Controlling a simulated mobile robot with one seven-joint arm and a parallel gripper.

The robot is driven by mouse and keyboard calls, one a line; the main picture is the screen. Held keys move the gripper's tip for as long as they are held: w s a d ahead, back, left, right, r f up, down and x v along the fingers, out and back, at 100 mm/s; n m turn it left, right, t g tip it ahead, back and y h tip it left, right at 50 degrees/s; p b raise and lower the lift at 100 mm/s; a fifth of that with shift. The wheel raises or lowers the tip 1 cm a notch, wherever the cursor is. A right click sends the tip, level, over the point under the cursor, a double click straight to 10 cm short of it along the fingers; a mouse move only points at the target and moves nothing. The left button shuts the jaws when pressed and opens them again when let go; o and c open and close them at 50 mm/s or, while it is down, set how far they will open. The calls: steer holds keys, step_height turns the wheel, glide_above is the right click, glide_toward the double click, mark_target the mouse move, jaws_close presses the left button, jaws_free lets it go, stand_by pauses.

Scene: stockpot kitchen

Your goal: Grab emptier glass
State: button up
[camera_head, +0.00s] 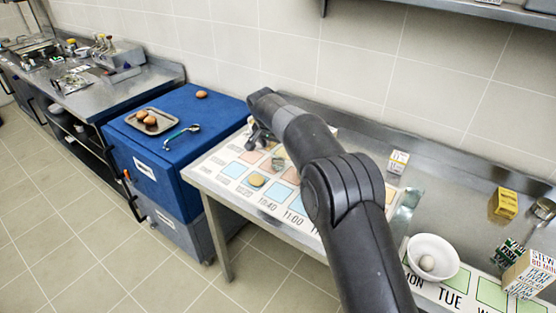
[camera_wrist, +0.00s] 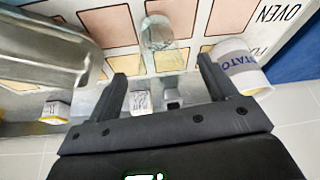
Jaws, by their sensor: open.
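My gripper (camera_wrist: 161,70) is open and empty in the wrist view, its two dark fingers spread apart. A clear glass (camera_wrist: 158,33) stands on the printed mat beyond the fingertips, roughly in line with the gap between them. In the head view my gripper (camera_head: 258,137) is over the mat's far left part, mostly hidden by my arm. A small clear glass-like item (camera_head: 279,162) shows beside my arm there. Another see-through glass-like item (camera_head: 405,208) stands right of my arm, partly hidden. I cannot tell how full either is.
A can marked POTATO (camera_wrist: 240,70) is close to my right finger in the wrist view. In the head view a white bowl with an egg (camera_head: 432,257) and boxes (camera_head: 528,273) stand at right.

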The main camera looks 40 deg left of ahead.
mark_target(278, 147)
steer(key=x, duration=0.5)
steer(key=shift+a+r, duration=0.1)
steer(key=c, duration=1.2)
steer(key=shift+r, duration=0.15)
steer(key=shift+r, duration=0.8)
steer(key=shift+w+d+r, duration=0.5)
steer(key=shift+d+r, duration=1)
steer(key=shift+d, duration=0.35)
steer(key=shift+w+d+r, duration=0.5)
steer(key=shift+d+r, duration=1)
steer(key=shift+d, duration=0.4)
steer(key=shift+w+d+r, duration=0.45)
steer(key=shift+d+r, duration=1.05)
steer(key=shift+d, duration=0.35)
